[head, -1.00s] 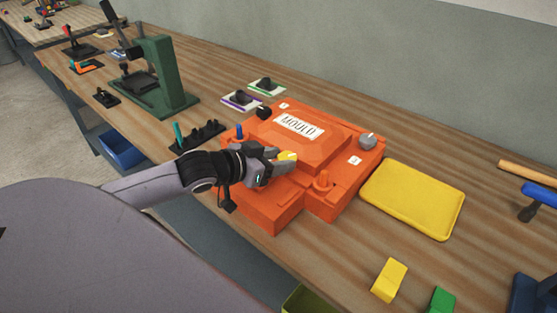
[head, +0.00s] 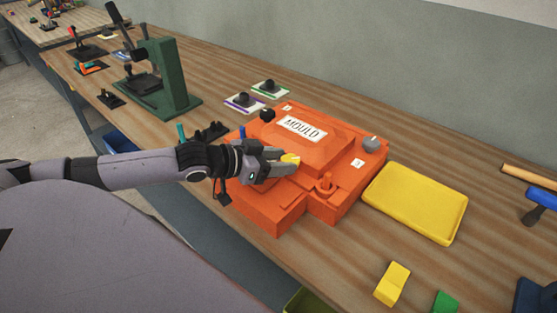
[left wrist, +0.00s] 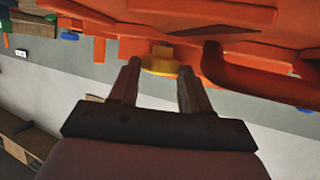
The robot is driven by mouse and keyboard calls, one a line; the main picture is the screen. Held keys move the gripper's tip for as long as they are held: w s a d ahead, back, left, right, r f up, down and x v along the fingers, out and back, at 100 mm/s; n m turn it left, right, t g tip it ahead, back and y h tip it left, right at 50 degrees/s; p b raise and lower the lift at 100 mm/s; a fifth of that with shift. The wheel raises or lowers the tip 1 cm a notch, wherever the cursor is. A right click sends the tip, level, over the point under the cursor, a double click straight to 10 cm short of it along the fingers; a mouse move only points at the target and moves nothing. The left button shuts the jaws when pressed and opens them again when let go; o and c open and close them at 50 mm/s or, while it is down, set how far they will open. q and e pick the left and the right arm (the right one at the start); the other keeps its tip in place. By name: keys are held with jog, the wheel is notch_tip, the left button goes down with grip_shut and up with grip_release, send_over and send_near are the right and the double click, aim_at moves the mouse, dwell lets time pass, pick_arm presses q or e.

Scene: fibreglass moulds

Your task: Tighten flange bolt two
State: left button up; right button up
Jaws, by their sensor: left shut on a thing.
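The orange mould (head: 285,207) with a "MOULD" label sits on the bench. My left gripper (head: 287,163) reaches in over its front left side. It is shut on a small yellow knob-like piece (head: 290,159) at the mould; the left wrist view shows this rounded yellow piece (left wrist: 160,61) between the fingertips, against the orange underside or edge. Other fittings on the mould are a black knob (head: 267,115), a grey knob (head: 371,144), a blue pin (head: 242,132) and an orange post (head: 326,183). I cannot tell which one is bolt two. My right gripper is not in view.
A yellow tray (head: 415,203) lies right of the mould. A yellow block (head: 392,284) and a green block (head: 446,302) lie at the front. A green press (head: 165,75) stands at the left rear. Two dark knobs on pads (head: 244,101) lie behind the mould.

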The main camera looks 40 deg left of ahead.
pick_arm(q)
jog(key=o, duration=0.8)
jog(key=shift+v, duration=3.05)
jog(key=shift+s+a+r, duration=0.1)
jog(key=shift+s+a, duration=0.05)
jog(key=shift+s, duration=0.25)
